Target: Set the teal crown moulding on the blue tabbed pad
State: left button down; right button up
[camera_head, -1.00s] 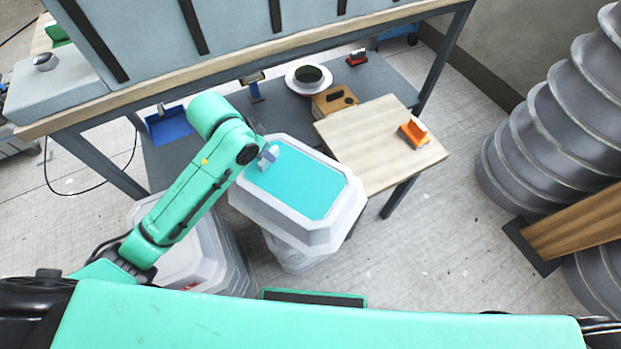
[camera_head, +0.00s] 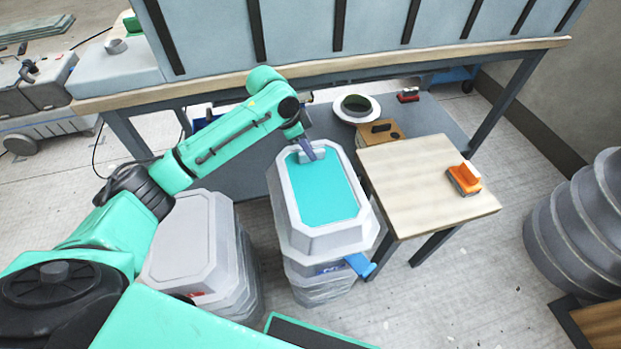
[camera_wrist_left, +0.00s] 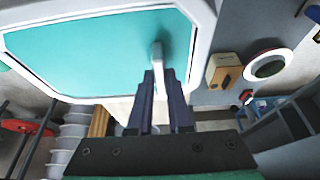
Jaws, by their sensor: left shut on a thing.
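The teal crown moulding (camera_head: 327,190) has a flat teal face inside a pale grey eight-sided rim. It also shows large at the top of the left wrist view (camera_wrist_left: 95,52). My left gripper (camera_head: 308,150) is shut on the pale upright grip at its far edge; in the wrist view the dark fingers (camera_wrist_left: 160,92) close around that grip. A blue tab (camera_head: 360,265), apparently of the blue tabbed pad, sticks out below the moulding's near right side. The moulding hides the rest of the pad, and I cannot tell whether they touch. My right gripper is out of view.
A pale wooden table (camera_head: 415,195) with an orange block (camera_head: 464,179) stands close right of the moulding. Another grey mould stack (camera_head: 188,245) stands to the left. Behind are a wooden box (camera_head: 380,133), a round dish (camera_head: 357,107) and a long workbench (camera_head: 330,70).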

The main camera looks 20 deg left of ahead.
pick_arm(q)
notch_tip(320, 180, down, 9)
jog(key=shift+f+b, duration=0.1)
jog(key=shift+b, duration=0.45)
jog(key=c, duration=0.8)
grip_release()
jog(key=shift+c, duration=0.2)
jog(key=p+v, duration=0.1)
jog(key=v, duration=1.1)
jog(key=shift+s+p, duration=0.15)
jog(key=shift+p, duration=0.25)
